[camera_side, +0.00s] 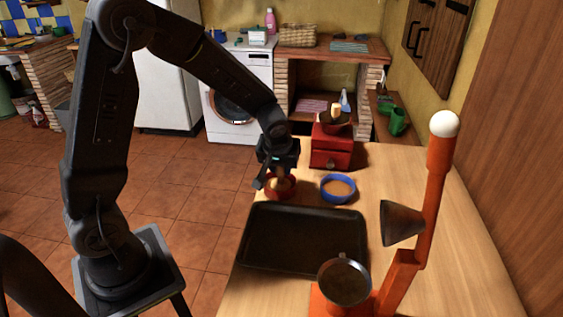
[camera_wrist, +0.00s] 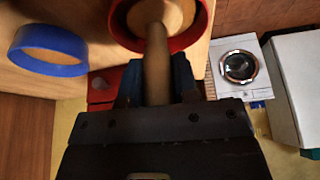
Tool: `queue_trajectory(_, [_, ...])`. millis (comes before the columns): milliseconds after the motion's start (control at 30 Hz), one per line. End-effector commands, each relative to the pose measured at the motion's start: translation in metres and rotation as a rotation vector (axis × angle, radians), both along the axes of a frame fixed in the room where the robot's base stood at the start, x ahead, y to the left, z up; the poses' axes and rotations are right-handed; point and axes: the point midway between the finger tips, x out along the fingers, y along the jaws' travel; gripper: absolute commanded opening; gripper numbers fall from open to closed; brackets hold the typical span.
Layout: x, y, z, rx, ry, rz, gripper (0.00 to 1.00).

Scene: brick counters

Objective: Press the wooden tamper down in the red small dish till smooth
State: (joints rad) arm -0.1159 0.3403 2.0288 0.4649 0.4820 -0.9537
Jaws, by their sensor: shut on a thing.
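The red small dish (camera_side: 282,191) stands on the wooden counter behind the black tray. In the wrist view its red rim (camera_wrist: 189,39) shows at the top, cut off by the frame edge. My gripper (camera_side: 272,176) is directly over this dish, shut on the handle of the wooden tamper (camera_wrist: 157,60). The handle runs from between my fingers into the dish. A round tan surface fills the dish around the handle's far end; I cannot tell whether it is the tamper's base or the dish's contents. My gripper hides part of the dish in the side view.
A blue dish (camera_side: 338,197) with tan contents stands right of the red dish. A red grinder (camera_side: 331,150) is behind.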

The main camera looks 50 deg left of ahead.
Motion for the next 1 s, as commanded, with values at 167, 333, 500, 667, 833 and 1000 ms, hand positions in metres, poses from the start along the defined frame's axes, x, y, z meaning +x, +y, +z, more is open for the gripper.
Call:
queue_trajectory(167, [0.000,0.000,-0.007,0.000,0.000,-0.001,0.00])
queue_trajectory(333, [0.000,0.000,-0.006,0.000,-0.001,-0.001,0.00])
queue_trajectory(500, [0.000,0.000,0.005,0.001,-0.003,0.001,0.00])
queue_trajectory(667, [0.000,0.000,0.014,0.000,-0.002,0.001,0.00])
queue_trajectory(833, [0.000,0.000,0.014,-0.001,-0.001,0.000,0.00])
queue_trajectory(1000, [0.000,0.000,0.011,-0.001,0.001,0.000,0.00])
